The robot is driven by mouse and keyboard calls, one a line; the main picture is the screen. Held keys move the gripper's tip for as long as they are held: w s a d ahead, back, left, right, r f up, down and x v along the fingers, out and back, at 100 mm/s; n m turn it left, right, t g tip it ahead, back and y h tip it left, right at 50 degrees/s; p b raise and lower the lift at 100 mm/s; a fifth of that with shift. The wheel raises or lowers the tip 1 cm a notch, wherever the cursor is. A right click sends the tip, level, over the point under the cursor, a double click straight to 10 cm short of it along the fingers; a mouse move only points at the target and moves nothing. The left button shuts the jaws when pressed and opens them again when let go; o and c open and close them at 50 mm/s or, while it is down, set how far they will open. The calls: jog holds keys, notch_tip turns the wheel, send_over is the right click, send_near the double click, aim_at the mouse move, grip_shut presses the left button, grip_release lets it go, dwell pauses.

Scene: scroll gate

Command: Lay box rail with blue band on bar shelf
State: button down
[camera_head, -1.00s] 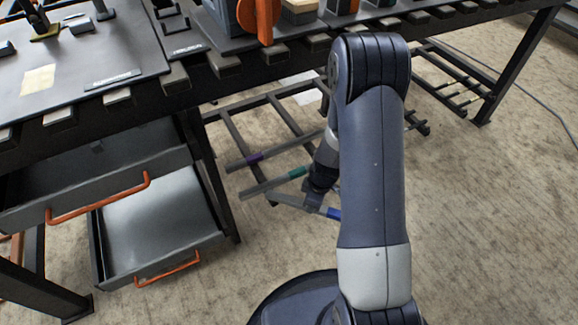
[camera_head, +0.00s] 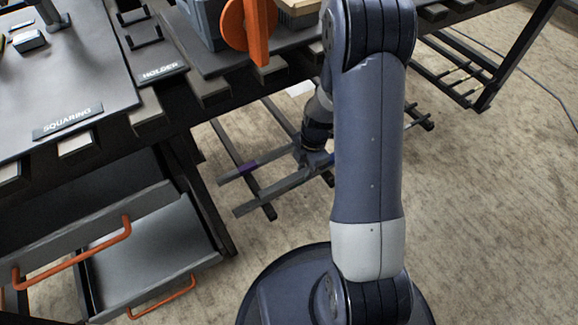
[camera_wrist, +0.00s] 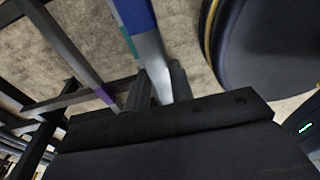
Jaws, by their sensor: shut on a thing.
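The box rail with the blue band (camera_wrist: 138,17) is a grey square bar between the fingers of my gripper (camera_wrist: 160,85) in the wrist view. My gripper is shut on its bare grey part. In the head view my gripper (camera_head: 316,160) is low by the bar shelf (camera_head: 281,117), partly behind my arm; the blue band is hidden there. Another grey rail with a purple band (camera_head: 247,168) lies across the shelf bars. A teal band (camera_wrist: 130,46) shows beside the held rail in the wrist view. I cannot tell whether the held rail touches the shelf.
The workbench (camera_head: 110,140) stands above the shelf, with an orange part (camera_head: 258,30) near its edge. Open drawers with orange handles (camera_head: 165,297) stick out at the left. A second low bar rack (camera_head: 455,75) is at the right.

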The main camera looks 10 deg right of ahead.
notch_tip(320, 180, down, 9)
jog(key=b, duration=0.3)
jog(key=shift+f+b, duration=0.55)
jog(key=c, duration=1.2)
grip_release()
jog(key=shift+c, duration=0.2)
jog(key=r+p, duration=0.2)
jog(key=r, duration=0.2)
jog(key=d+r+p, duration=0.1)
jog(key=r, duration=0.3)
jog(key=r+p, duration=0.2)
jog(key=r, duration=0.2)
jog(key=shift+w+d+r+p, duration=0.25)
jog(key=shift+d+r+p, duration=0.05)
jog(key=shift+d+r, duration=0.1)
jog(key=shift+f, duration=0.1)
